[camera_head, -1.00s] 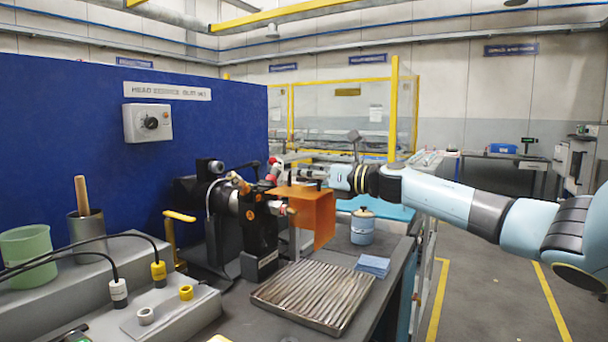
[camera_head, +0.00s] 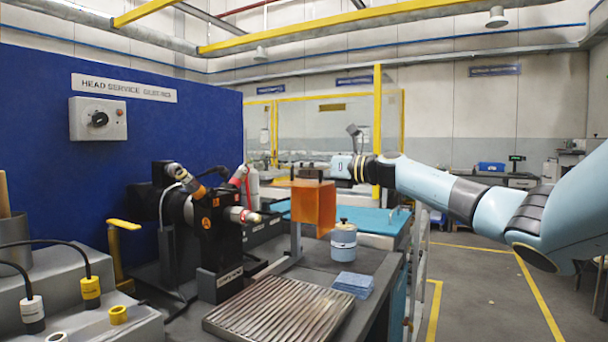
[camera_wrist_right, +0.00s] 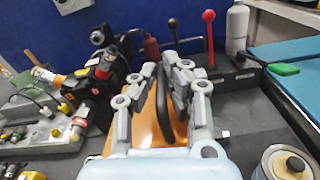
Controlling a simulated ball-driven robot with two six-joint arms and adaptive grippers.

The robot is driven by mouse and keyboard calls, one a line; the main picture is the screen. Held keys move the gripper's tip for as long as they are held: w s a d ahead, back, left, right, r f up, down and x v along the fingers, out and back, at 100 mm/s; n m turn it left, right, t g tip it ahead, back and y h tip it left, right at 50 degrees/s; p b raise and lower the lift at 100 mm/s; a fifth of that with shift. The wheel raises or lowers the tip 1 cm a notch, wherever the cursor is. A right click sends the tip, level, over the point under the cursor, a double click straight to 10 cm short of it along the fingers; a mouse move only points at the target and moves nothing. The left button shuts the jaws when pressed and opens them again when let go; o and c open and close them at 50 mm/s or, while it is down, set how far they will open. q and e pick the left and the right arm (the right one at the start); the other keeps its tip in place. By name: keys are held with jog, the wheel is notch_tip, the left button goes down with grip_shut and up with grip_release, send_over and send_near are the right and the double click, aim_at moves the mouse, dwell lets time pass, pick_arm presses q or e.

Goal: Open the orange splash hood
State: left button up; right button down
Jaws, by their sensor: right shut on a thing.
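The orange splash hood (camera_head: 313,205) stands on a grey post to the right of the black machine head (camera_head: 213,225), with a gap between them in the head view. My right gripper (camera_head: 308,174) is at the top of the hood, mostly small and partly hidden there. In the right wrist view, the fingers of my right gripper (camera_wrist_right: 169,95) are shut on a black loop handle (camera_wrist_right: 164,107), with the orange hood (camera_wrist_right: 146,125) just below it. Much of the hood is hidden behind the fingers. My left gripper is in neither view.
A ribbed metal tray (camera_head: 280,310) lies in front of the machine. A light blue canister (camera_head: 343,243) and blue cloths (camera_head: 353,284) are right of it. A blue panel (camera_head: 60,140) stands behind. Red and black levers (camera_wrist_right: 209,38) stand beyond my gripper.

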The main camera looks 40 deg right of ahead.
jog(key=shift+d+f, duration=0.1)
jog(key=shift+f, duration=0.1)
jog(key=c, duration=1.4)
grip_release()
jog(key=shift+r, duration=0.15)
notch_tip(320, 180, up, 10)
jog(key=shift+w+r, duration=0.1)
jog(key=shift+w, duration=0.05)
jog(key=shift+a+r, duration=0.15)
jog(key=shift+a, duration=0.05)
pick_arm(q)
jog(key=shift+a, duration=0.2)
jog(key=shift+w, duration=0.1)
pick_arm(e)
jog(key=shift+d, duration=0.1)
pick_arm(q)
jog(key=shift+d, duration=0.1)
pick_arm(e)
jog(key=shift+f, duration=0.2)
